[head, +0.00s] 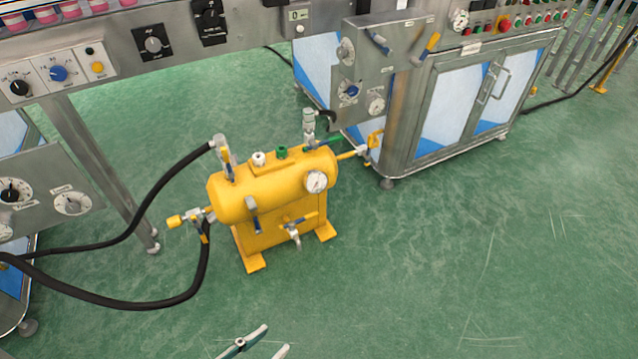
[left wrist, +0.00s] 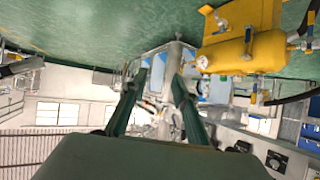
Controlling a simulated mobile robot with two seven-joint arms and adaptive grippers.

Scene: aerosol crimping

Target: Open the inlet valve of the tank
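The yellow tank (head: 270,188) stands on its legs on the green floor, with a round gauge (head: 316,181) on its front. Several valves are on it: one at the left end (head: 199,222) with hoses, one on top at the left (head: 225,158), a blue handle (head: 253,208) on the front, one low in front (head: 294,230), and a yellow-handled one (head: 373,141) beyond the right end. No readable label tells which is the inlet. My left gripper (head: 276,339) is open and empty, below and apart from the tank. The tank also shows in the left wrist view (left wrist: 245,55).
Black hoses (head: 130,303) run from the tank's left side to the left edge. A steel machine with blue-white panels (head: 455,115) stands behind at the right. A control panel (head: 45,190) stands at the left. The floor (head: 460,270) in front and to the right is clear.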

